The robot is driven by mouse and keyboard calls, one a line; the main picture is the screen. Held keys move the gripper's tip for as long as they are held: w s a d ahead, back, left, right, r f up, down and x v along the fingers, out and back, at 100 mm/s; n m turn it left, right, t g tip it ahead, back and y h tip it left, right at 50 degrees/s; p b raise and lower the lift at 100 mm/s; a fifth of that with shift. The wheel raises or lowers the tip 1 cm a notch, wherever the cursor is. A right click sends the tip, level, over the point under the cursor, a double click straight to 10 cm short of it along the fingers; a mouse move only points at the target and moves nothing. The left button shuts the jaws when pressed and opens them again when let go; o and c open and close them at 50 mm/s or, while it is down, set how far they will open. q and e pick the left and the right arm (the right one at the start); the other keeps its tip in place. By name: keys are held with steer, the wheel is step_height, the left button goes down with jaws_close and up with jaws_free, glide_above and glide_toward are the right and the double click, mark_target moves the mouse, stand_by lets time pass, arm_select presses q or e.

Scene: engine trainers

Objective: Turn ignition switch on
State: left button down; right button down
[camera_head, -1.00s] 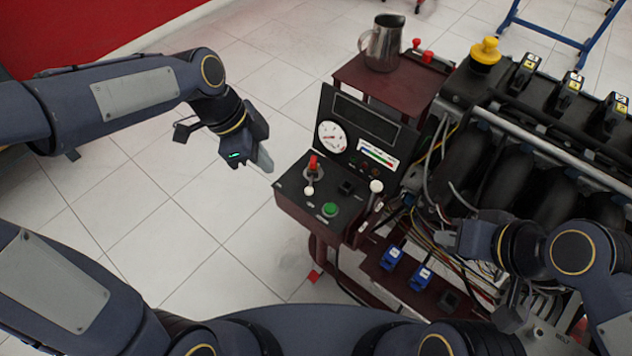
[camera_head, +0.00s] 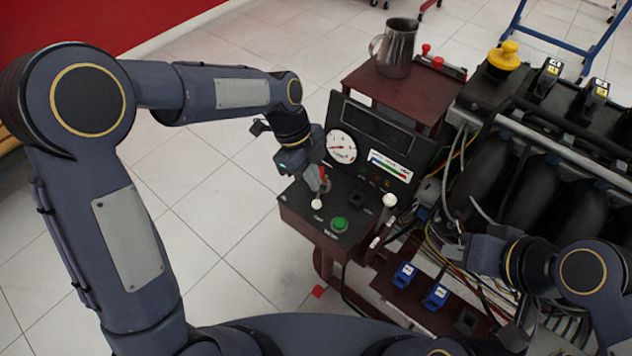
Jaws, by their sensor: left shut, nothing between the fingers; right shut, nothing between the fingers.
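The engine trainer's control panel (camera_head: 300,212) is a dark box with a slanted gauge face behind it. A red-tipped switch (camera_head: 323,173) stands at its left rear; which control is the ignition switch I cannot tell. A white knob (camera_head: 317,204) and a green button (camera_head: 339,224) sit in front of it. My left gripper (camera_head: 318,183) is shut, at the red-tipped switch and partly hiding it; I cannot tell whether they touch. My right gripper (camera_head: 450,248) is shut and empty, over the wiring at the right of the panel.
A metal pitcher (camera_head: 396,48) stands on the dark red shelf (camera_head: 362,82) behind the panel. A white-knobbed lever (camera_head: 389,201) rises at the panel's right edge. The engine (camera_head: 540,150) with a yellow cap (camera_head: 504,56) fills the right. Blue connectors (camera_head: 404,275) sit below. Floor at left is open.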

arm_select(q)
steer(key=b+x, duration=0.1)
steer(key=x, duration=0.7)
arm_select(e)
steer(key=shift+f, duration=0.6)
